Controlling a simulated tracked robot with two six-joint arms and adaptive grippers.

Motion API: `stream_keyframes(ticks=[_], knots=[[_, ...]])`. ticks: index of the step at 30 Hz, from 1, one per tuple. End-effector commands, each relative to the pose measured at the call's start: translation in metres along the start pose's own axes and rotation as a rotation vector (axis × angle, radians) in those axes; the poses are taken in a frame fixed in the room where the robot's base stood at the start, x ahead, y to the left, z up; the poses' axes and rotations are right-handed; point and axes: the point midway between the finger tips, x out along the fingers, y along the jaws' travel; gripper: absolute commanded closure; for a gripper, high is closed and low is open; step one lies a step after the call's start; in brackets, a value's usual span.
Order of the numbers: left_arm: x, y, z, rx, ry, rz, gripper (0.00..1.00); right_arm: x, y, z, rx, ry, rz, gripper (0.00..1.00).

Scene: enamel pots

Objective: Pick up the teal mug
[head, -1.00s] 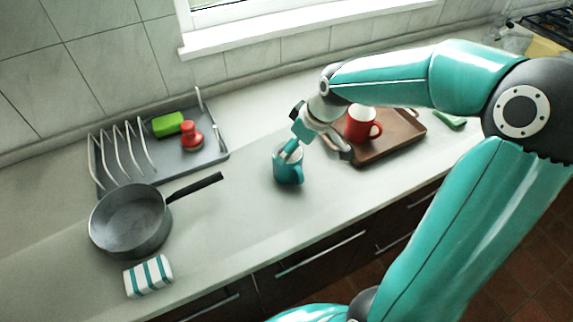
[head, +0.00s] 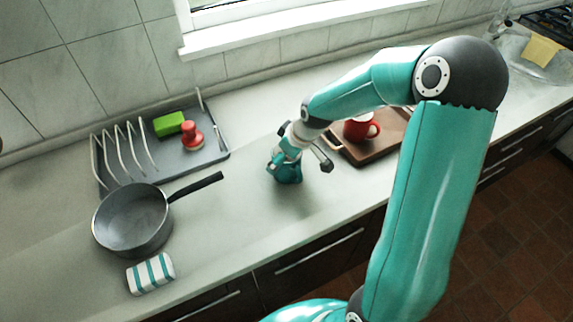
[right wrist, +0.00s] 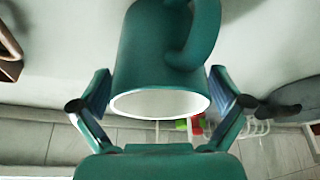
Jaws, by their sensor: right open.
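The teal mug (head: 289,175) stands on the counter near the middle of the head view, partly hidden by my right gripper (head: 299,164). In the right wrist view the mug (right wrist: 150,55) appears upside down, with its white inside rim toward the camera and its handle on the right. My right gripper (right wrist: 159,76) is open, with one finger on each side of the mug. Small gaps seem to show between the fingers and the mug's wall. My left gripper is not in view.
A red mug (head: 358,130) sits on a brown tray (head: 372,152) just right of the gripper. The counter in front of the mug is clear.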

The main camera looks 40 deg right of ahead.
Motion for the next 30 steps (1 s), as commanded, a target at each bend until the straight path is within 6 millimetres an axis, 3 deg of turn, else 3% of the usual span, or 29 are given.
stream_keyframes(ticks=[2, 14, 23, 30], knots=[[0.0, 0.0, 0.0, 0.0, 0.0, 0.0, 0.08, 0.0, 0.0, 0.0, 0.0, 0.0, 0.0, 0.03], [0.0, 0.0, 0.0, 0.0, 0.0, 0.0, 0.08, -0.001, 0.0, 0.001, 0.001, -0.001, 0.0, 0.69], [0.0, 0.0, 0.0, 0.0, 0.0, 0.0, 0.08, -0.002, 0.001, 0.0, 0.001, 0.001, 0.002, 0.69], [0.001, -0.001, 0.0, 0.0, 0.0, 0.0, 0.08, -0.018, 0.002, -0.007, 0.0, 0.003, 0.004, 0.69]])
